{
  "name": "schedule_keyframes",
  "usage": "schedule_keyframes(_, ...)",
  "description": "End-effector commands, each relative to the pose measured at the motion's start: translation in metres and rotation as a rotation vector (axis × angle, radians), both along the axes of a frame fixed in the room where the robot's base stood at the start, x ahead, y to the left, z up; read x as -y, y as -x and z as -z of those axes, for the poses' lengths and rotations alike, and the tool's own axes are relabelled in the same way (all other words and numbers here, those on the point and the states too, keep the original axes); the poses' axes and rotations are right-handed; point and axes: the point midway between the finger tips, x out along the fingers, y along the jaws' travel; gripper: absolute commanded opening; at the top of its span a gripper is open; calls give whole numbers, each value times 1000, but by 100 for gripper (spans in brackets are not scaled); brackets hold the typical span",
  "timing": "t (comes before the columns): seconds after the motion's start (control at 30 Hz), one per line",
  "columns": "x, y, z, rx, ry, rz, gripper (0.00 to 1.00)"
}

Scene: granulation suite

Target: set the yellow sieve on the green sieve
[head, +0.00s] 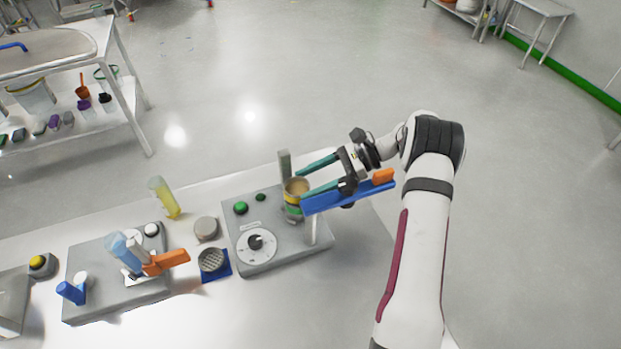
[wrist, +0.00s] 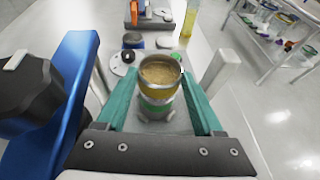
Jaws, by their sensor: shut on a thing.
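The yellow sieve (head: 295,188) is a round metal ring with a yellow band, holding tan granules; it also shows in the wrist view (wrist: 160,76). My gripper (head: 301,184) has its teal fingers shut on it from both sides; in the wrist view the fingers (wrist: 153,72) flank it. The green sieve (wrist: 154,107), marked by a green band, sits directly below on the grey shaker base; it also shows in the head view (head: 292,209). The yellow sieve is upright and looks lined up over it. I cannot tell whether their rims touch.
Grey posts (head: 285,164) stand on either side of the sieves. A blue bar with an orange end (head: 340,195) lies close beside my gripper. The shaker base (head: 278,251) has a dial. A round lidded tin (head: 206,228) and a mesh disc (head: 211,260) are to the left.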

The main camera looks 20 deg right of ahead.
Motion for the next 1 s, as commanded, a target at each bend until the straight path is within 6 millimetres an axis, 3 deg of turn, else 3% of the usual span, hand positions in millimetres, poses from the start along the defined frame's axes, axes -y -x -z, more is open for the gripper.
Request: schedule_keyframes(1.0,0,0,10,0,0,0,7)
